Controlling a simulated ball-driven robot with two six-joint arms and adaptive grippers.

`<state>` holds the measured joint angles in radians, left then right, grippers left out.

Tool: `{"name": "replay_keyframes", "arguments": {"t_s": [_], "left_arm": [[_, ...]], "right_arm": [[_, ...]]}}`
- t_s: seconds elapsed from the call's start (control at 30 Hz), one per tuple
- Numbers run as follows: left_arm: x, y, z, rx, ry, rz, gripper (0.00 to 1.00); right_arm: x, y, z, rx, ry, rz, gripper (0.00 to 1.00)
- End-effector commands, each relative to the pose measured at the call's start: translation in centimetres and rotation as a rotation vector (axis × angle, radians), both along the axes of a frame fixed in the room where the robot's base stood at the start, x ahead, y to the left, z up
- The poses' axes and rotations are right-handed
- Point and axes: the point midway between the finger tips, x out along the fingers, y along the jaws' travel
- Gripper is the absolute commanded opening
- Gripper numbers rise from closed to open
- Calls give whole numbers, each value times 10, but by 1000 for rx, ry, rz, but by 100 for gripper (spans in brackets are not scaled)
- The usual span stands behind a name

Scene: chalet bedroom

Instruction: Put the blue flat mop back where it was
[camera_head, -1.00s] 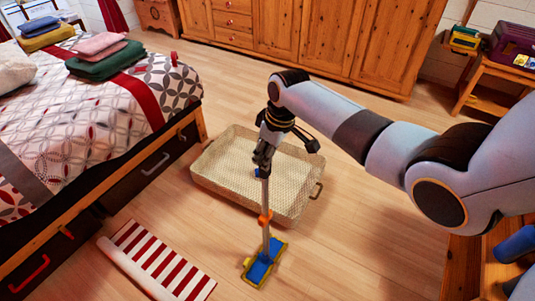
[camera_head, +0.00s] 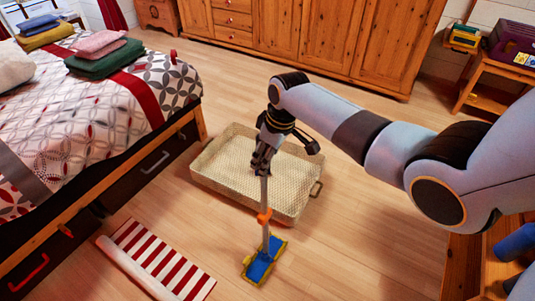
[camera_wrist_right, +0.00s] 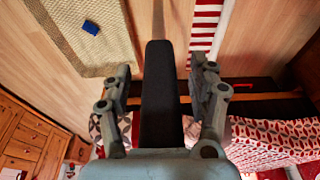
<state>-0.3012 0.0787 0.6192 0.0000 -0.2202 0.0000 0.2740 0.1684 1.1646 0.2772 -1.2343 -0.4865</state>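The blue flat mop (camera_head: 258,268) rests with its yellow-edged blue head on the floor, to the right of a striped rug. Its grey handle with an orange joint rises nearly upright to my right gripper (camera_head: 262,165). In the right wrist view, the mop's black grip (camera_wrist_right: 161,95) lies between the two fingers of my right gripper (camera_wrist_right: 163,72). A gap shows on each side of the grip, so the fingers are open around it. The top of the handle is hidden in the head view. My left gripper is not in view.
A cream woven tray (camera_head: 213,180) stands on the floor behind the mop; a small blue item (camera_wrist_right: 91,27) lies in it. The red-white striped rug (camera_head: 160,262) lies beside the bed (camera_head: 75,120). Wooden cupboards (camera_head: 330,40) line the back. Floor right of the mop is clear.

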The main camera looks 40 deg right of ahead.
Motion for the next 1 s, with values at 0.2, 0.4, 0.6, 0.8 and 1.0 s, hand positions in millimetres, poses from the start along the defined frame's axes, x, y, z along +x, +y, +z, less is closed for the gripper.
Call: {"name": "replay_keyframes", "arguments": {"t_s": [0.2,0.4,0.6,0.8,1.0], "left_arm": [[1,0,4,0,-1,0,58],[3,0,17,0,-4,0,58],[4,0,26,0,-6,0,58],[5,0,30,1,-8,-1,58],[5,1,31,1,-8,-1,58]], "right_arm": [[2,0,9,0,-5,0,60],[-4,-4,48,-2,-7,0,60],[-13,-9,93,-2,-9,1,60],[-20,-11,123,-1,-6,0,60],[-23,-11,131,1,-4,-1,60]]}}
